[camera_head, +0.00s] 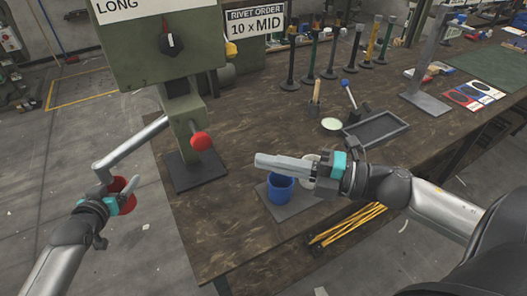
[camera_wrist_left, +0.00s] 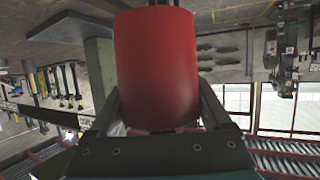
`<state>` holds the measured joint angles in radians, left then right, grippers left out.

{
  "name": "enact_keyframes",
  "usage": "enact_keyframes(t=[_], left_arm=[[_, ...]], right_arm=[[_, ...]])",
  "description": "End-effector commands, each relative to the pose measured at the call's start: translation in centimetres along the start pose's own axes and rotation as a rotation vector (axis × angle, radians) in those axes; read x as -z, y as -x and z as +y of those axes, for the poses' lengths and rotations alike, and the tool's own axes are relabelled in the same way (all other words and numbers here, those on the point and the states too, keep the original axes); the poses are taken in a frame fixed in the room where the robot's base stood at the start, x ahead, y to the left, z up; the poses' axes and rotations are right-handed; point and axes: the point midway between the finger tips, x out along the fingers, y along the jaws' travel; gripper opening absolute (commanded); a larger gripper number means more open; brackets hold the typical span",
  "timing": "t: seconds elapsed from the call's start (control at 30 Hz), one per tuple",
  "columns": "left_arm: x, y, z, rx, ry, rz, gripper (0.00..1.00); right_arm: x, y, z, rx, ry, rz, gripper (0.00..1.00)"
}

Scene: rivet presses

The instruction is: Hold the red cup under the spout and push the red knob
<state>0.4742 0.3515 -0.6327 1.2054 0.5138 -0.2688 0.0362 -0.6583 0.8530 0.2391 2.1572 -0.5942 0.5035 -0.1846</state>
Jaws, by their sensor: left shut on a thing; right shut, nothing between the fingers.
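The red cup (camera_head: 128,205) is in my left gripper (camera_head: 122,192), whose fingers are closed around it. The cup (camera_wrist_left: 157,68) fills the middle of the left wrist view, between the two fingers. In the head view the cup is at the lower end of the grey spout (camera_head: 135,142), which slopes down left from the green press (camera_head: 160,50). The red knob (camera_head: 201,141) is a ball on the press's front. My right gripper (camera_head: 260,160) is shut and empty, pointing left, to the right of the knob and apart from it.
A blue cup (camera_head: 280,189) and a partly hidden white cup (camera_head: 308,172) stand on a grey mat (camera_head: 294,207) beneath my right gripper. A dark tray (camera_head: 376,129) and several upright tools stand farther back.

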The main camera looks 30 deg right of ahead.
Motion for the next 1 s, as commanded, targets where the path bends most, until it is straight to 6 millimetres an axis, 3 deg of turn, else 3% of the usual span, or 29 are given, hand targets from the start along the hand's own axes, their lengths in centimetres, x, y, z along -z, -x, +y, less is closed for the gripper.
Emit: enact_keyframes(t=[0.17,1.0], left_arm=[[-0.1,0.3,0.1,0.0,0.001,-0.001,0.27],[-2.9,5.8,2.8,-0.001,0.002,-0.001,0.27]], right_arm=[[0.0,0.0,0.4,0.0,0.0,0.0,0.0],[0.0,0.0,6.3,0.0,0.0,0.0,0.0]])
